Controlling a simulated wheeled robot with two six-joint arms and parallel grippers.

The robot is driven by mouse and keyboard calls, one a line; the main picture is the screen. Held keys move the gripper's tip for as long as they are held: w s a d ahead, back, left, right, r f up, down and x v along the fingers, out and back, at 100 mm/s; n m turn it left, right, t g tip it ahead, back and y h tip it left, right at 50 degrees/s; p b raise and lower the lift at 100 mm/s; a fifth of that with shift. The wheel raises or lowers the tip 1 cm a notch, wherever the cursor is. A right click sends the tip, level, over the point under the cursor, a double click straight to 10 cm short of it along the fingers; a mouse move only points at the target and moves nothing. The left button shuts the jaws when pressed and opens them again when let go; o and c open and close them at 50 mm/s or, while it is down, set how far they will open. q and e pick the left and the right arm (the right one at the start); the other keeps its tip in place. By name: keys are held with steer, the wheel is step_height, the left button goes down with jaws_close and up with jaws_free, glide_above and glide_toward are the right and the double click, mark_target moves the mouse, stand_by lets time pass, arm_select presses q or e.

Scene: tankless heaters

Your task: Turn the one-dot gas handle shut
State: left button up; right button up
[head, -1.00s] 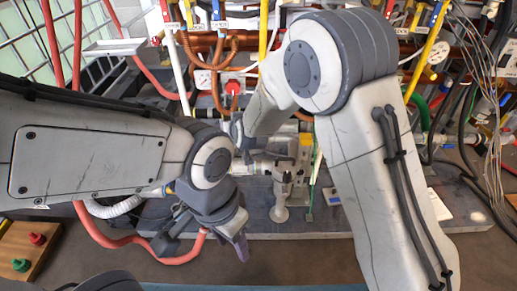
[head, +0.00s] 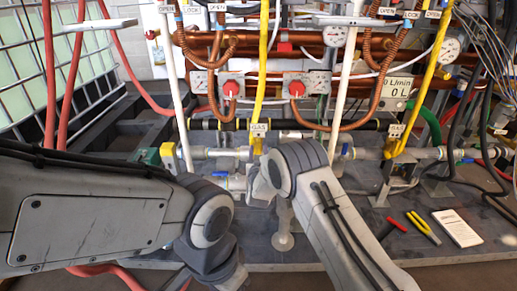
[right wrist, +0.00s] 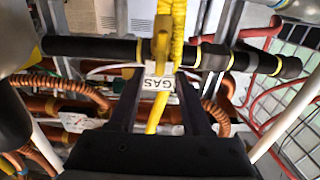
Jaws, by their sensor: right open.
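A yellow gas handle (head: 257,146) stands at the foot of a yellow hose, under a GAS tag (head: 259,127), left of centre in the head view. In the right wrist view a yellow handle (right wrist: 161,40) shows with a GAS tag (right wrist: 157,84). My right gripper (right wrist: 161,74) is open, its dark fingers either side of that tag and empty. In the head view my right arm hides its fingers. A second yellow gas handle (head: 392,150) sits further right, under another GAS tag. I cannot read dots on either handle. My left gripper's fingers are out of view.
Copper pipes and two red knobs (head: 232,89) (head: 297,89) lie behind. A green valve body (head: 150,157) is at left. A red-handled tool (head: 396,224), yellow pliers (head: 423,226) and a white pad (head: 457,228) lie on the grey base at right.

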mark_target(259, 144)
steer(key=shift+w+b, duration=0.9)
steer(key=shift+w, duration=1.7)
jaws_close()
